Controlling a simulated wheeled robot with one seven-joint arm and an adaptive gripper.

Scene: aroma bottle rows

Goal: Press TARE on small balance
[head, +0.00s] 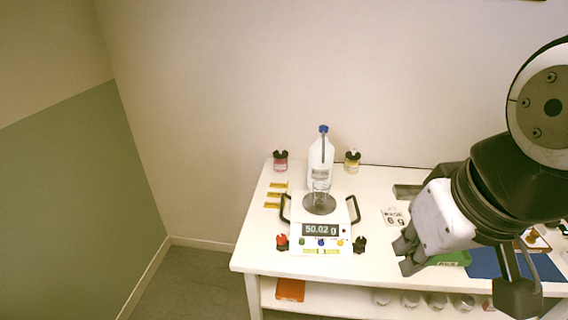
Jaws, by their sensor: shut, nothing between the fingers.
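The small balance (308,219) is white and stands on the left part of the table. Its display (321,230) reads about 50.02 g. A row of small coloured buttons lies below the display, with a blue one (320,242) near the middle. Their labels are too small to read. A clear glass vessel (321,185) stands on the round grey pan (321,205). My gripper (404,256) is to the right of the balance, apart from it, with its fingers shut and empty.
A red-topped item (282,241) and a black one (360,244) sit beside the balance front. A card (394,217) lies to the right.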

